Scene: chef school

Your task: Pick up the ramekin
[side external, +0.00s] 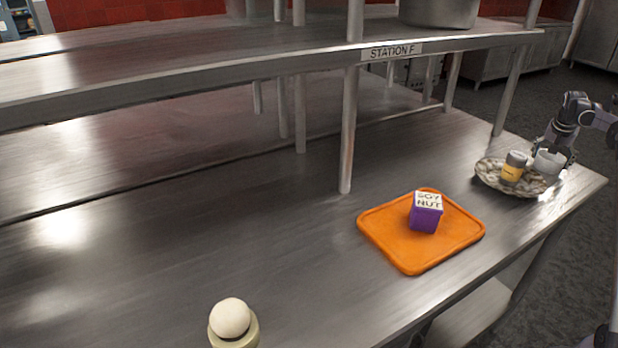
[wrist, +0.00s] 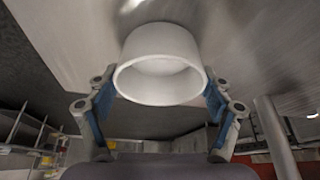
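The white ramekin (side external: 548,163) is at the right edge of the patterned plate in the side view, at the counter's far right end. In the wrist view the ramekin (wrist: 160,62) fills the space between the fingers, its round rim toward the camera. My gripper (side external: 556,152) is around it, and in the wrist view the blue pads of my gripper (wrist: 159,98) press against its two sides. Whether the ramekin rests on the plate or is slightly above it is unclear.
The plate (side external: 488,178) also holds a small yellow jar with a grey lid (side external: 514,164), close left of the ramekin. An orange board (side external: 390,240) bears a purple soy nut box (side external: 426,213). A shelf (side external: 200,80) on posts overhangs the counter. A round white-topped item (side external: 231,319) stands in front.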

